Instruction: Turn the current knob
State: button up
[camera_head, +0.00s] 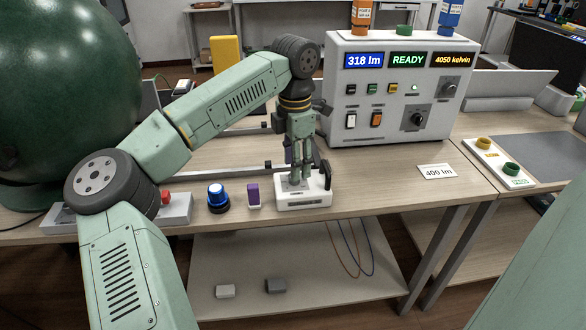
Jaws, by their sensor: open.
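A white instrument box (350,138) stands at the back right of the bench, its displays reading "318 lm", "READY" and "4050 kelvin". On its front are two dark round knobs, an upper right knob (449,90) and a larger lower knob (417,120). Their labels are too small to read, so I cannot tell which is the current knob. My gripper (297,182) points down, open, at a small white fixture (303,202) with a black upright part, near the bench's front edge. It is left of and in front of both knobs. Whether it touches the fixture is unclear.
A "400 lm" card (437,171) lies right of the fixture. A blue-topped knob (217,198), a purple-topped block (253,194) and a red button (165,197) stand left. A large green sphere (60,90) fills the left. Bench in front of the instrument is mostly clear.

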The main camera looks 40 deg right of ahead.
jog(key=shift+f, duration=1.5)
jog(key=shift+c, duration=0.3)
grip_shut()
